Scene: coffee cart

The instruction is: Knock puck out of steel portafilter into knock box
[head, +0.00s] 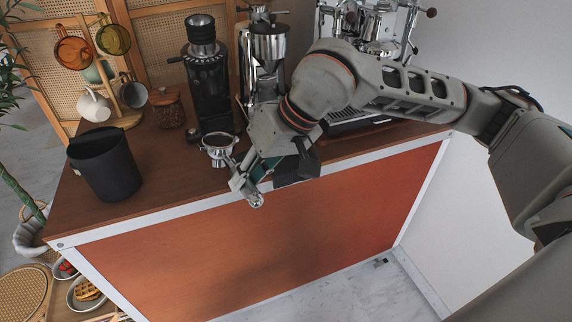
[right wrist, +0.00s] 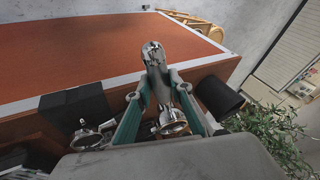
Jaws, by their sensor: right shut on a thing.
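The steel portafilter's round head (head: 219,147) shows just left of my right gripper (head: 246,181) in the head view. Its handle points toward the cart's front edge. I cannot make out the puck. The knock box, a black open-topped cylinder (head: 104,168), stands upright on the cart's left end, apart from the portafilter. It also shows at right in the right wrist view (right wrist: 219,96). My left gripper is not in view.
A black grinder (head: 207,92) stands behind the portafilter, with a steel grinder (head: 268,48) and espresso machine (head: 382,30) to the right. A mug tree (head: 112,95) and brown jar (head: 168,108) stand behind the knock box. The wooden top (head: 165,185) between knock box and portafilter is clear.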

